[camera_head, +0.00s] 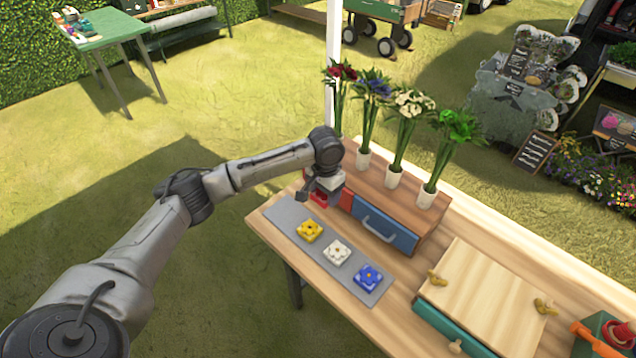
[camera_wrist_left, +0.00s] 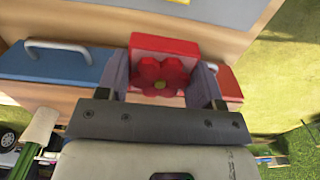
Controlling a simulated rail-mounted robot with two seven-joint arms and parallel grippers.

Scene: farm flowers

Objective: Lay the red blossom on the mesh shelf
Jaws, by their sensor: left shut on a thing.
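The red blossom, a red flower on a square red block, is gripped between the two fingers of my left gripper (camera_wrist_left: 162,88); the blossom (camera_wrist_left: 150,70) shows clearly in the left wrist view. In the head view my left gripper (camera_head: 318,196) is at the far-left end of the table, close to the drawer box front, with a bit of red showing under it. Whether the block touches anything below is hidden. I cannot pick out a mesh shelf for sure in either view. My right gripper is not in view.
A grey strip (camera_head: 279,212) holds a yellow blossom (camera_head: 309,231), a white blossom (camera_head: 337,252) and a blue blossom (camera_head: 368,278). The drawer box has a blue drawer (camera_head: 392,230) and a red drawer (camera_wrist_left: 230,86). Several flower vases stand behind. A wooden-topped box (camera_head: 480,285) stands right.

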